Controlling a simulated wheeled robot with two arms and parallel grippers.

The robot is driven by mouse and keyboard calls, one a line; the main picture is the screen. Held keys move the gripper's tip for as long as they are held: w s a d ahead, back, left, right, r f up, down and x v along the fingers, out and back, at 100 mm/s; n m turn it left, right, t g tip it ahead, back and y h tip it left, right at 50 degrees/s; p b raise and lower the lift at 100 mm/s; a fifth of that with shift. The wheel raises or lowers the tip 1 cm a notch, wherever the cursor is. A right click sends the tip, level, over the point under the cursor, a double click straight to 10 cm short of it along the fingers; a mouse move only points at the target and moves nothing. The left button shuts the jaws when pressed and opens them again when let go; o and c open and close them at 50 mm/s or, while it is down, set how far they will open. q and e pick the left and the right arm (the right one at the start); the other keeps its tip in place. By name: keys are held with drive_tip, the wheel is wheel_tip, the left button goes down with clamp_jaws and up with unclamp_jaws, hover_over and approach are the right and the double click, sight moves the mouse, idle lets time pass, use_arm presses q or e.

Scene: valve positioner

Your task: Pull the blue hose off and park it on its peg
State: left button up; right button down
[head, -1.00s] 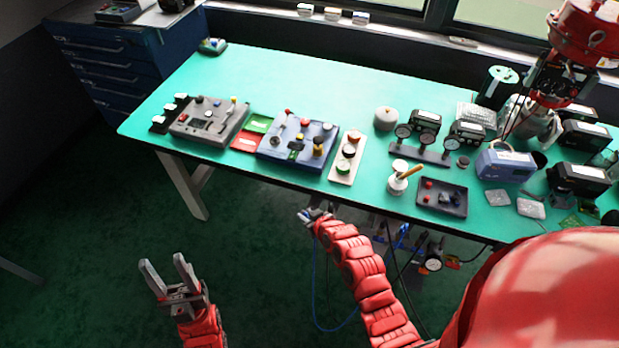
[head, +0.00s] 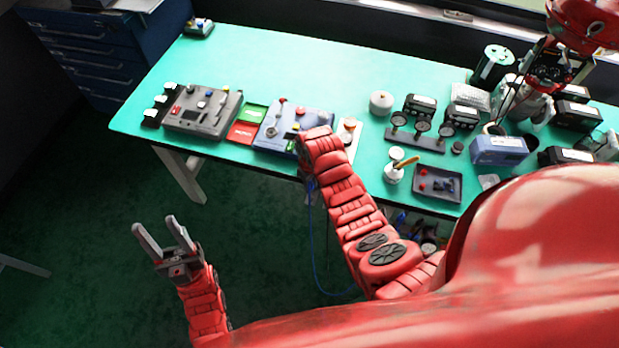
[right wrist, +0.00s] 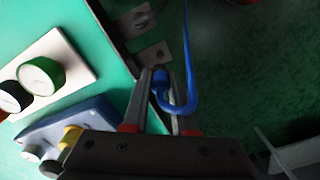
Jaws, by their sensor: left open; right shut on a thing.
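The blue hose (head: 316,262) hangs in a loop below the table's front edge in the head view. My right gripper (right wrist: 163,80) is shut on the hose end; the hose (right wrist: 192,80) curls between the fingers and runs up out of the right wrist view. In the head view my right gripper (head: 306,178) is mostly hidden by its own wrist, at the front edge by the blue panel. Metal brackets (right wrist: 154,54) show on the table edge just beyond the fingers; I cannot tell which part is the peg. My left gripper (head: 155,225) is open and empty over the floor.
The green table (head: 290,65) carries a blue panel (head: 268,138), a grey panel (head: 200,112), a pale button plate (head: 352,140) and gauges (head: 422,128). Dark fittings (head: 428,246) hang under the front edge, partly behind my arm.

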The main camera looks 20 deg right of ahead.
drive_tip(key=shift+s+f, duration=0.15)
drive_tip(key=shift+f, duration=0.2)
drive_tip(key=shift+f+b, duration=1.4)
drive_tip(key=shift+f, duration=0.85)
drive_tip(key=shift+f+b, duration=0.1)
drive_tip(key=shift+b, duration=0.2)
drive_tip(key=shift+f, duration=0.15)
drive_tip(key=shift+b, duration=0.45)
drive_tip(key=shift+f, duration=0.25)
drive_tip(key=c, duration=0.6)
unclamp_jaws()
